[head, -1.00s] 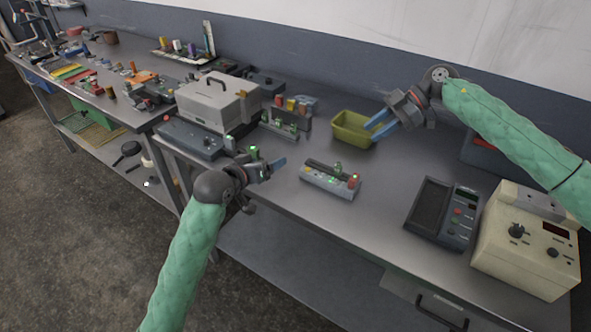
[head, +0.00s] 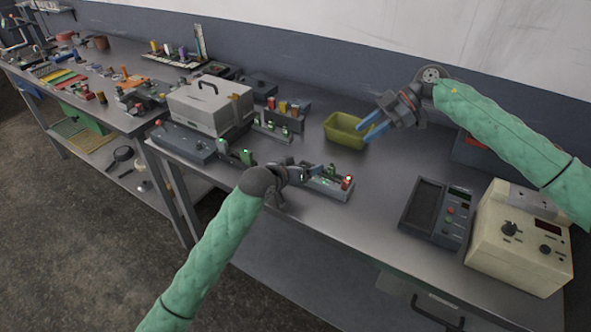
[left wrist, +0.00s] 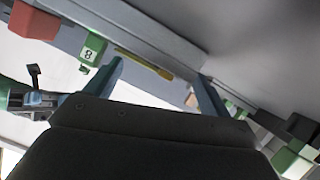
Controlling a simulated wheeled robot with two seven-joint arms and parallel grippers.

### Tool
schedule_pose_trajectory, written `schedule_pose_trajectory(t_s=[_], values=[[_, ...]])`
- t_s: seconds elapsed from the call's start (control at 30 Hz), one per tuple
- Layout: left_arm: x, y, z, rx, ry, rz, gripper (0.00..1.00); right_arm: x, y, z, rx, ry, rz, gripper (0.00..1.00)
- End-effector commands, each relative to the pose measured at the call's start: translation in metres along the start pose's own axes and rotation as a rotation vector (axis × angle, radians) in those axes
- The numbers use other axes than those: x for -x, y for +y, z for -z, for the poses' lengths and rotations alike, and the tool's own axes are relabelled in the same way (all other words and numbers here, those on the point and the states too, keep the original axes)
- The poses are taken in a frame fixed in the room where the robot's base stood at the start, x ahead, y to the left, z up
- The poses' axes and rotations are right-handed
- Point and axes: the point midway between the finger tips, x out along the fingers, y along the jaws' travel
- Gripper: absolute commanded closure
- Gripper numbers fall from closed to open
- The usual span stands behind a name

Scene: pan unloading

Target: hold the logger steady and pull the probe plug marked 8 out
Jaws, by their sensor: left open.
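The logger (head: 331,190) is a long grey box lying on the bench, with small green and red parts on its top. My left gripper (head: 314,174) is at the logger, hiding its left part. In the left wrist view its two fingers (left wrist: 156,85) are apart over the grey logger body. A green plug marked 8 (left wrist: 90,50) stands just left of the left finger, beside a red block (left wrist: 35,20); nothing is gripped. My right gripper (head: 374,126) is open and empty, above and beside the olive bin, its blue fingers apart.
The olive bin (head: 346,143) stands behind the logger. A dark handheld unit (head: 437,212) and a cream instrument box (head: 528,240) stand to the right. A grey case (head: 207,108) and small racks are at the left. Bare bench lies between logger and handheld unit.

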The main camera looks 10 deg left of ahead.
Motion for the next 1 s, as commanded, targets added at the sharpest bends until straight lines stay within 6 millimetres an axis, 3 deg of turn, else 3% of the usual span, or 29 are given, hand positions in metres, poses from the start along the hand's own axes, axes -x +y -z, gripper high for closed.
schedule_pose_trajectory(t_s=[0.2, 0.47, 0.83, 1.0], values=[[-0.0121, 0.0002, 0.0005, -0.001, 0.001, 0.0, 0.18, 0.0, 0.0, 0.0001, 0.0, 0.0, 0.0, 0.64], [-0.013, 0.0002, 0.0001, -0.001, 0.0, 0.0, 0.18, 0.0, 0.0, 0.0, 0.0, 0.0, 0.0, 0.64], [-0.0133, 0.0, -0.0016, 0.0, -0.003, 0.0, 0.89, -0.0001, 0.0, -0.0001, 0.0, 0.0, 0.0, 0.64], [-0.0138, -0.0001, -0.0038, 0.0, -0.006, 0.0, 0.99, -0.0003, 0.0, -0.0003, 0.0, 0.0, 0.0, 0.64]])
